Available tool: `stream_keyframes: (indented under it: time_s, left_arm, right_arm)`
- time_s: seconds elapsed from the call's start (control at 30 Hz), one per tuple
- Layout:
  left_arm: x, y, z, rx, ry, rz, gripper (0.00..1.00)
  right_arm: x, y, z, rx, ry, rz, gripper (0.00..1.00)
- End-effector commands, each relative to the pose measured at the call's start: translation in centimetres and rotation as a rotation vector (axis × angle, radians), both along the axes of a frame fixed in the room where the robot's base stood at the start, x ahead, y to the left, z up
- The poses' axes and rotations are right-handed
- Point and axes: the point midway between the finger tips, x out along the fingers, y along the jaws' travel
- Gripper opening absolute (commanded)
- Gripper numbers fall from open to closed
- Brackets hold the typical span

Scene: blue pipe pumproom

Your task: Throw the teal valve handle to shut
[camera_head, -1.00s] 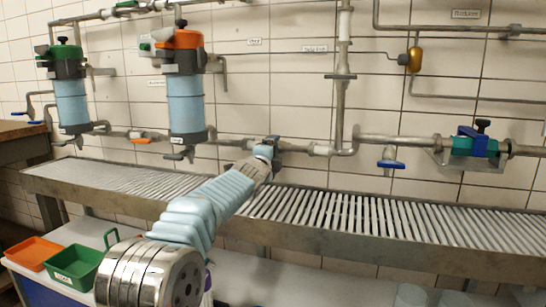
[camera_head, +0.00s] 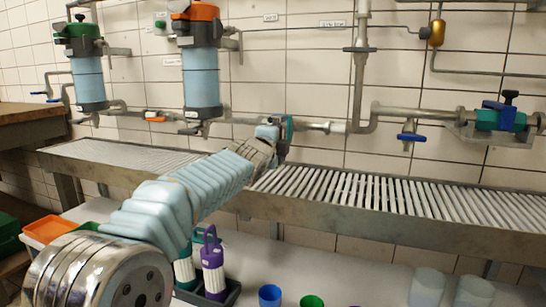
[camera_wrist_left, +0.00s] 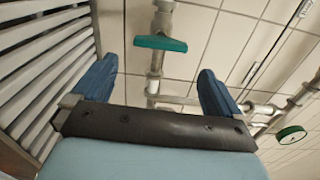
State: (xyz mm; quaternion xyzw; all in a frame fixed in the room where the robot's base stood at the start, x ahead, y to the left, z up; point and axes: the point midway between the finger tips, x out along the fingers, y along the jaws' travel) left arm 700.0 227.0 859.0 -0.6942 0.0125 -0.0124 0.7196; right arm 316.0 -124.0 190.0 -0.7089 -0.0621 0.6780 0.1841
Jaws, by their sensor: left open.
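The teal valve handle (camera_wrist_left: 161,43) is a flat bar on a grey pipe and lies crosswise to that pipe in the left wrist view. In the head view it shows as a narrow upright teal shape (camera_head: 289,126) just right of my left gripper (camera_head: 268,131), partly hidden by it. In the left wrist view, my left gripper (camera_wrist_left: 156,68) is open and empty, with a blue finger on either side. The handle appears beyond the fingertips, between their lines; I see no contact. My right gripper is not in view.
A slatted metal shelf (camera_head: 340,190) runs below the pipes. A blue handle (camera_head: 411,137) and a teal-bodied valve (camera_head: 500,119) are to the right. Two blue filter canisters (camera_head: 201,75) hang left. Cups and a purple bottle (camera_head: 212,264) stand below.

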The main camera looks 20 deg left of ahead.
Motion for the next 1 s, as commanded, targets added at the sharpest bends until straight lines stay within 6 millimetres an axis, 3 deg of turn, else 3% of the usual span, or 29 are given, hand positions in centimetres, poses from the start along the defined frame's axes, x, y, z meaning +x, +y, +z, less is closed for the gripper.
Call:
stream_keyframes:
  time_s: [0.03, 0.1, 0.4, 1.0]
  left_arm:
    - [-1.1, -0.2, -0.5, -0.003, -0.004, -0.005, 1.00]
    - [-2.2, -0.2, -0.5, -0.002, -0.003, -0.005, 1.00]
    - [-5.2, 0.0, -0.2, 0.000, 0.000, -0.002, 1.00]
    - [-5.7, 0.2, 0.0, 0.000, 0.002, 0.001, 1.00]
  right_arm:
    - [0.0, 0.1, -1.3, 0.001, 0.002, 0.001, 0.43]
    - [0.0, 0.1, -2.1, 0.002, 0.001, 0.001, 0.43]
    - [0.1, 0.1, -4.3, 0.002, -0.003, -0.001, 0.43]
    - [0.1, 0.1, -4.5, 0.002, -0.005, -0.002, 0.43]
